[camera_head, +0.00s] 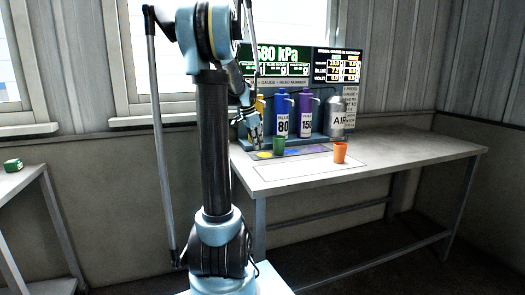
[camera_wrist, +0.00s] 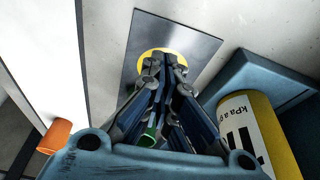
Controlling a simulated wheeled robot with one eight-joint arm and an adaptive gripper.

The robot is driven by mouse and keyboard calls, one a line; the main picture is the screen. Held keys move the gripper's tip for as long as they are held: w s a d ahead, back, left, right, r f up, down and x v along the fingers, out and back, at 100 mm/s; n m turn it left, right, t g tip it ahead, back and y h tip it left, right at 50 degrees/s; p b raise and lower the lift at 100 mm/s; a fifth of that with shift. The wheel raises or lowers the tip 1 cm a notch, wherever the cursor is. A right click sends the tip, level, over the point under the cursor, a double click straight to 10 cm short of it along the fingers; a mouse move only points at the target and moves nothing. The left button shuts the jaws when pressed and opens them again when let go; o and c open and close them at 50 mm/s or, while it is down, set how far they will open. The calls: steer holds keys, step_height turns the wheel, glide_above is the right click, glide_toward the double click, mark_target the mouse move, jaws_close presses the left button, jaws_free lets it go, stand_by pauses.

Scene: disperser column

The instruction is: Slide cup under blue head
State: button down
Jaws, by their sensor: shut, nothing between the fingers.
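The blue head (camera_head: 282,118), marked 80, stands at the back of the table between a yellow and a purple one. A green cup (camera_head: 278,146) stands upright in front of it; in the wrist view only a sliver of the green cup (camera_wrist: 148,138) shows behind my fingers. An orange cup (camera_head: 340,153) stands farther right and nearer the front edge; it also shows at the left of the wrist view (camera_wrist: 55,136). My gripper (camera_head: 256,142) is shut and empty, left of the green cup, above the yellow spot (camera_wrist: 150,65). It does not hold either cup.
The yellow head (camera_wrist: 250,125) is close beside my gripper. The purple head (camera_head: 305,114) and a grey AIR tank (camera_head: 337,118) stand to the right. A pale mat (camera_head: 300,172) lies at the front. The right table half (camera_head: 410,150) is clear. Signs hang behind.

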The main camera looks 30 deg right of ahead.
steer(key=v, duration=0.7)
steer(key=shift+a, duration=0.1)
steer(key=s+a+f+n+t, duration=0.1)
steer(key=s+a+f+n, duration=0.2)
steer(key=a, duration=0.4)
steer(key=s+a+f+n+y, duration=0.1)
steer(key=s+a+f+n, duration=0.15)
steer(key=s+a, duration=0.4)
steer(key=s+a+f+n+t, duration=0.1)
steer(key=s+a+f+n, duration=0.2)
steer(key=a, duration=0.5)
steer(key=s+a+f+n+y, duration=0.2)
steer(key=s+a+f+n, duration=0.8)
steer(key=s+f, duration=0.3)
steer(key=shift+s+a+f+n, duration=0.35)
steer(key=shift+s+a, duration=0.3)
steer(key=shift+s, duration=0.45)
